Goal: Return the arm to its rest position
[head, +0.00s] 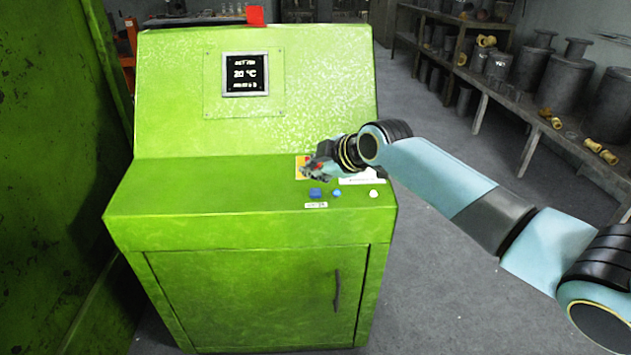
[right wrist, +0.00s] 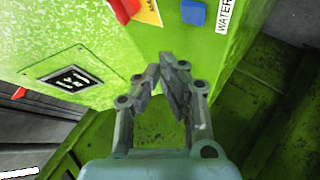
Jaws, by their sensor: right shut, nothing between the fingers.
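My right arm reaches in from the right in the head view. Its gripper (head: 314,171) is over the control shelf of the green cabinet (head: 230,225), near the red and yellow control. In the right wrist view, the fingers of my right gripper (right wrist: 167,75) come together at the tips with nothing between them. The red and yellow control (right wrist: 142,10) lies beyond the fingertips there, apart from them. In the head view the gripper partly hides this control. My left gripper is in neither view.
The cabinet's screen (head: 245,74) reads 20 °C. A blue button (head: 315,193), a small blue knob (head: 336,194) and a white knob (head: 374,194) sit on the shelf. A tall green wall (head: 60,150) stands at left. Shelves with metal parts (head: 540,62) line the right. Grey floor between is clear.

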